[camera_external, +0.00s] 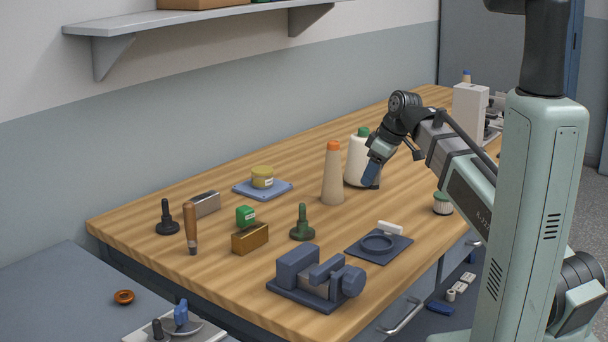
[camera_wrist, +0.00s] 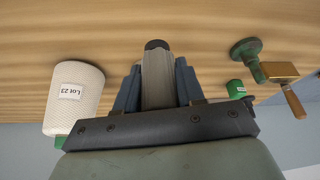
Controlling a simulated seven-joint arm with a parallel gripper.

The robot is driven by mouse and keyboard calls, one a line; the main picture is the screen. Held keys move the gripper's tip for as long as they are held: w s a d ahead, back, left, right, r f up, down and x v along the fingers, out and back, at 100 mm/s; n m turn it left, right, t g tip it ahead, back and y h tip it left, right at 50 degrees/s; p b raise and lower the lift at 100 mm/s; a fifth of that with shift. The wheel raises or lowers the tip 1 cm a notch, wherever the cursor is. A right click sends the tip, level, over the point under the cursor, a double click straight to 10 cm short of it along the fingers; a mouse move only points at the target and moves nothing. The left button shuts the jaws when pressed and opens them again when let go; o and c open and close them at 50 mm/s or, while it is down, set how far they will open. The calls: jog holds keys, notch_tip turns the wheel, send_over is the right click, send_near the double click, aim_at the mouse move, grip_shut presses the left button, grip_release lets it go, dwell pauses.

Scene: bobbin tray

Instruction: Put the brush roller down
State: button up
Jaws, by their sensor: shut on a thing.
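The brush roller (camera_wrist: 158,78) is a grey-beige cylinder with a dark round end. In the wrist view it stands out between the two blue fingers of my gripper (camera_wrist: 158,90), which is shut on it. In the external view my gripper (camera_external: 371,172) points down over the middle of the bench, just right of the white cone with a green cap. Only a small dark end of the roller (camera_external: 374,185) shows below the fingers there. I cannot tell whether that end touches the wood.
The white cone (camera_external: 357,160) and an orange-topped cone (camera_external: 333,178) stand close left of my gripper. A dark green knobbed piece (camera_external: 302,224), a dark ringed plate (camera_external: 362,250) and a blue-grey vise (camera_external: 305,280) lie nearer. Bare wood lies right of my gripper.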

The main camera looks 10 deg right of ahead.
jog(key=shift+f, duration=3.9)
jog(key=shift+f, duration=0.1)
jog(key=o, duration=1)
jog(key=shift+o, duration=0.2)
jog(key=v, duration=1.2)
